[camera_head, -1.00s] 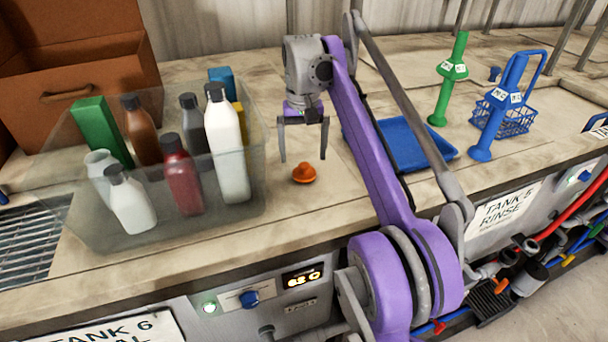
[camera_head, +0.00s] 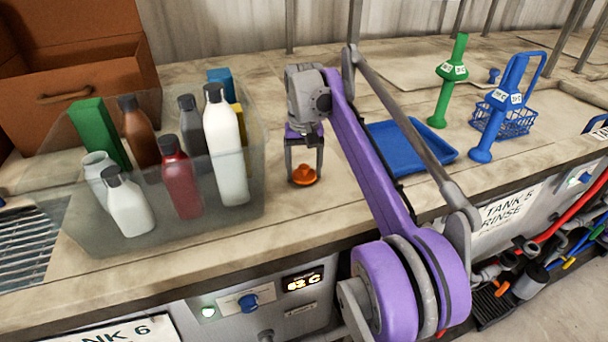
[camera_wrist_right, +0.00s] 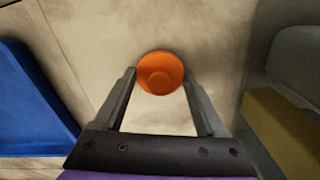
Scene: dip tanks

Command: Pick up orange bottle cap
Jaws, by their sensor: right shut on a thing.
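The orange bottle cap (camera_head: 304,175) sits on the wooden counter between the clear bin and the blue tray. It also shows in the right wrist view (camera_wrist_right: 160,73), between the fingertips. My right gripper (camera_head: 304,178) reaches down from above and is shut on the cap, one finger on each side of it. The wrist view shows its two fingers (camera_wrist_right: 160,80) touching or very close to the cap's sides. The cap appears to rest at counter level. My left gripper is not in view.
A clear bin (camera_head: 90,235) full of bottles and boxes stands close left of my right gripper. A blue tray (camera_head: 440,160) lies to the right, behind my arm. A green tool (camera_head: 440,105) and a blue rack (camera_head: 510,123) stand farther right. The counter's front strip is clear.

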